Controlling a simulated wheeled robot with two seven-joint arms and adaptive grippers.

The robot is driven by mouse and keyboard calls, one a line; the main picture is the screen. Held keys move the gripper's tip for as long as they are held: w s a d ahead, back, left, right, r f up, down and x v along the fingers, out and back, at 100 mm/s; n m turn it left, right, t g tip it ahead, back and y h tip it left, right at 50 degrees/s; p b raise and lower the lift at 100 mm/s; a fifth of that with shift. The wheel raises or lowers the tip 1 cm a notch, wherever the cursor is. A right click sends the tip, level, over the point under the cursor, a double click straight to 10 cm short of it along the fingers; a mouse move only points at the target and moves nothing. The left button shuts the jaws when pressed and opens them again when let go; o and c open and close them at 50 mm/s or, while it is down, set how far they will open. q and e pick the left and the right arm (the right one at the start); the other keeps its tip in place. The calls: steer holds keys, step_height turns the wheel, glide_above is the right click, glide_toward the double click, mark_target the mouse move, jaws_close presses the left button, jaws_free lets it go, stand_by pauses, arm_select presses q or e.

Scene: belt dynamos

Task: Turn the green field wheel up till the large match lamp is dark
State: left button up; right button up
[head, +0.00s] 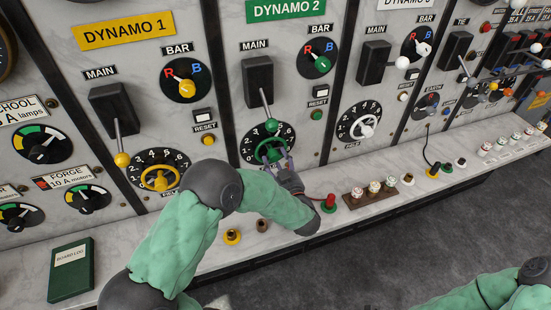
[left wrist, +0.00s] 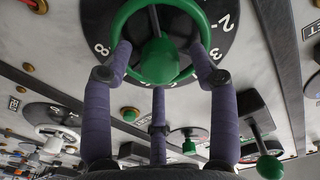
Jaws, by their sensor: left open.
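The green field wheel (head: 270,149) sits on a black numbered dial in the Dynamo 2 panel, low on the board. In the left wrist view the wheel (left wrist: 159,60) fills the top middle, with its hub towards me. My left gripper (head: 278,163) is at the wheel and covers part of it and its dial. In the left wrist view its fingers (left wrist: 160,52) are spread around the wheel, near the rim on both sides; I cannot tell whether they touch it. I cannot make out a large match lamp. My right gripper is not identifiable.
Above the wheel is a green-knobbed main lever (head: 271,125). A yellow field wheel (head: 159,178) is to the left, a white one (head: 365,127) to the right. The marble ledge holds a red-topped post (head: 330,202) and a green log book (head: 71,270).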

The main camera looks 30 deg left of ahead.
arm_select(q)
steer(key=v, duration=1)
steer(key=shift+s+d, duration=0.15)
steer(key=shift+s, duration=0.1)
stand_by(1.9)
